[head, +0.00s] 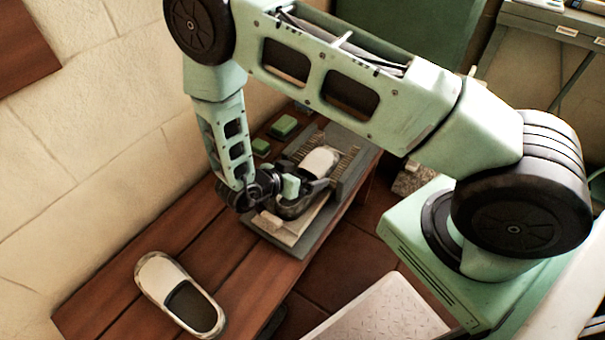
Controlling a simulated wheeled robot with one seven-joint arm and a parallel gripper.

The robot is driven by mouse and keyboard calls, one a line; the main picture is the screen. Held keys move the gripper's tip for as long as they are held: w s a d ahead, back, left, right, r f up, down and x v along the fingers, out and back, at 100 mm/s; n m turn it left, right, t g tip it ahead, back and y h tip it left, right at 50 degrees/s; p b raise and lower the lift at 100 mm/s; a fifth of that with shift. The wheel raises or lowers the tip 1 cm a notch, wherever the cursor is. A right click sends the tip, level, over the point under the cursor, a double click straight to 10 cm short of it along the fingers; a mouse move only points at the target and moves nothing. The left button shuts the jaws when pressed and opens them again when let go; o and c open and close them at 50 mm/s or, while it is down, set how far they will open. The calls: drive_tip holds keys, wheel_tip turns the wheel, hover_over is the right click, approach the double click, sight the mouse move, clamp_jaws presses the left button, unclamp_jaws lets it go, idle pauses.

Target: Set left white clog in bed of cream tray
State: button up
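One white clog (154,273) with a dark opening lies on the wooden bench at lower left, away from my gripper. A second white clog (320,161) sits among the brushes of a grey stand, its toe pointing to the back. My gripper (291,187) is at the heel end of this second clog. The wrist and arm hide part of the contact, so I cannot tell whether the fingers are closed on it. A cream tray-like surface with a raised tread pattern (385,312) shows at the bottom; I cannot tell whether it is the tray or part of me.
The grey stand (345,185) has brown bristles and a pale slab (289,232) at its front. Green blocks (283,126) lie behind it, near the stone wall (90,130). The bench (215,245) is bare between the front clog and the stand.

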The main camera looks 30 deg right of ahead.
drive_tip(key=p+v, duration=0.2)
drive_tip(key=v, duration=1.5)
drive_tip(key=shift+a+p, duration=0.2)
drive_tip(key=shift+p, duration=0.2)
drive_tip(key=shift+r, duration=0.15)
